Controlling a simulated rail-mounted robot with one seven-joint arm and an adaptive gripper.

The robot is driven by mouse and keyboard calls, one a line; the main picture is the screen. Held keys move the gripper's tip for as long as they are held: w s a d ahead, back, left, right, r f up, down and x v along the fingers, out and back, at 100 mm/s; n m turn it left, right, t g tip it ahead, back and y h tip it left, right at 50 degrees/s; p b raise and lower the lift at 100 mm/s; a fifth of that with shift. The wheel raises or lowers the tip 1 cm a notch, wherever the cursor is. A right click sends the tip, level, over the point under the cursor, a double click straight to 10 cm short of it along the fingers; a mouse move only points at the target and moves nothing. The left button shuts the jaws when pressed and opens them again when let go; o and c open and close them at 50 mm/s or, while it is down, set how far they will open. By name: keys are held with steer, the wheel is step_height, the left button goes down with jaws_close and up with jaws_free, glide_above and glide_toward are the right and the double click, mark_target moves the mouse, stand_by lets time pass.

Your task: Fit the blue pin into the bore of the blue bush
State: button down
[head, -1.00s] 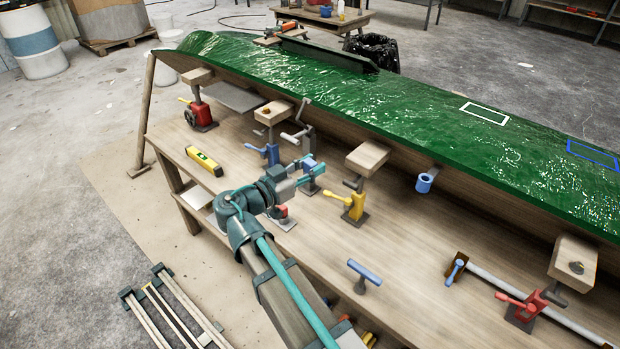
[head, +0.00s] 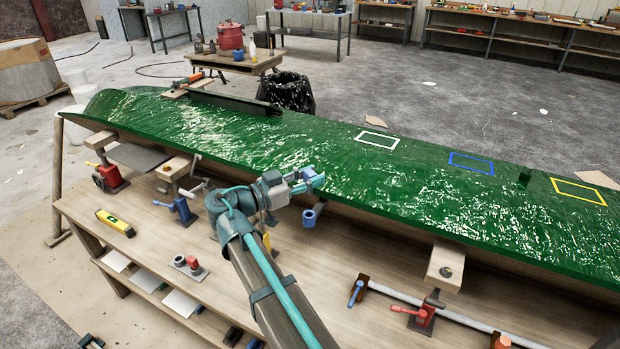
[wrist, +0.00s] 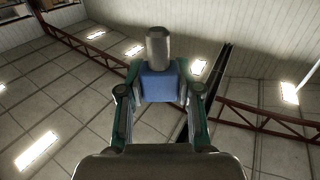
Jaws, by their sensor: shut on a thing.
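My gripper (head: 311,182) is shut on the blue pin (head: 318,181). In the wrist view the pin shows as a blue block (wrist: 159,84) between the fingers, with a grey cylinder (wrist: 158,46) standing out past the fingertips. The blue bush (head: 309,218) sticks out below the near edge of the green hull, with its dark bore facing up. In the head view the gripper and pin appear just above the bush, in front of the hull. The pin is apart from the bush. The wrist view shows only ceiling and wall behind the pin, not the bush.
The green hull (head: 390,190) runs across behind the gripper.

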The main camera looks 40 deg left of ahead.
mark_target(309, 193)
steer(key=shift+a, duration=0.15)
steer(key=shift+f+b, duration=0.2)
steer(key=shift+b, duration=0.7)
steer(key=shift+f+b, duration=2.4)
steer(key=shift+f, duration=0.3)
steer(key=shift+b, duration=1.55)
steer(key=shift+f+b, duration=2)
steer(key=shift+f, duration=0.1)
steer(key=c, duration=0.7)
jaws_free()
steer(key=shift+s, duration=0.15)
